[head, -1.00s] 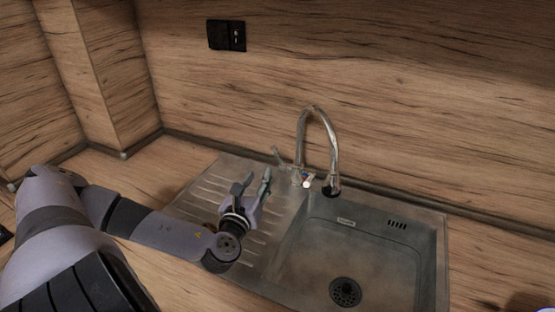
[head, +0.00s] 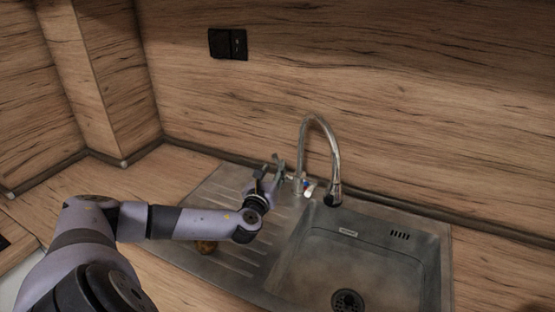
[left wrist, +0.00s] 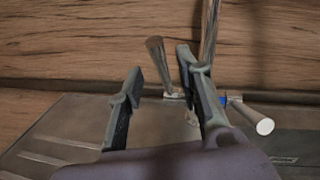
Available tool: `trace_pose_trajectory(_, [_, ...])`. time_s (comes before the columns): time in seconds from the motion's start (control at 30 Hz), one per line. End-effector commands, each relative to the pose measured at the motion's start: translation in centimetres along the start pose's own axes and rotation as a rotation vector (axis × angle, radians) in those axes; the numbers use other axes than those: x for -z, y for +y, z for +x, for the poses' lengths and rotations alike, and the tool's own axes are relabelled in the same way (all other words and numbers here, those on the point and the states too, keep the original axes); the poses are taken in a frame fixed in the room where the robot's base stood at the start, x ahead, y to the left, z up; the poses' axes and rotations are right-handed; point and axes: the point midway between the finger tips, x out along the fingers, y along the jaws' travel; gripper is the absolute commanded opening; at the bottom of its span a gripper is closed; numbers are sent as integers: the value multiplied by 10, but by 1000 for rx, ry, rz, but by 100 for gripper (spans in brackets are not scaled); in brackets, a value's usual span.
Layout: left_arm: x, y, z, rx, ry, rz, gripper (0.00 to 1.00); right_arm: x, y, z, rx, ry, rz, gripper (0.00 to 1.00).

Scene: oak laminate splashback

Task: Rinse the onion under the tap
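The chrome tap (head: 325,135) has a tall curved spout that ends above the sink basin (head: 375,265). No water shows at its mouth. My left gripper (head: 268,170) is open and empty at the tap's left side. In the left wrist view, the upright tap lever (left wrist: 158,62) appears between the spread fingers (left wrist: 160,60); I cannot tell whether they touch it. My right gripper is not in view.
The steel drainboard (head: 215,200) lies left of the basin, which is empty with a dark drain (head: 347,300). The wooden splashback (head: 420,110) stands close behind the tap, with a black socket (head: 228,44). A short side handle (left wrist: 254,118) sticks out right of the gripper.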

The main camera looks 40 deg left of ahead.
Motion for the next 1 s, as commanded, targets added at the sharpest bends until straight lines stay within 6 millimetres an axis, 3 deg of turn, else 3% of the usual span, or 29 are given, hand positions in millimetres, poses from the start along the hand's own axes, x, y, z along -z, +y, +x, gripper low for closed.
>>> trace_pose_trajectory(0.1, [-2,-1,23,-2,-2,-2,33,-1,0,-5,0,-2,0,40])
trace_pose_trajectory(0.3, [0,0,45,-1,-1,0,33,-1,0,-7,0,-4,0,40])
trace_pose_trajectory(0.7, [0,0,51,0,0,1,33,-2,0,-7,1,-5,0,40])
trace_pose_trajectory(1.0, [0,0,51,0,0,1,13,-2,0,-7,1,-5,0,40])
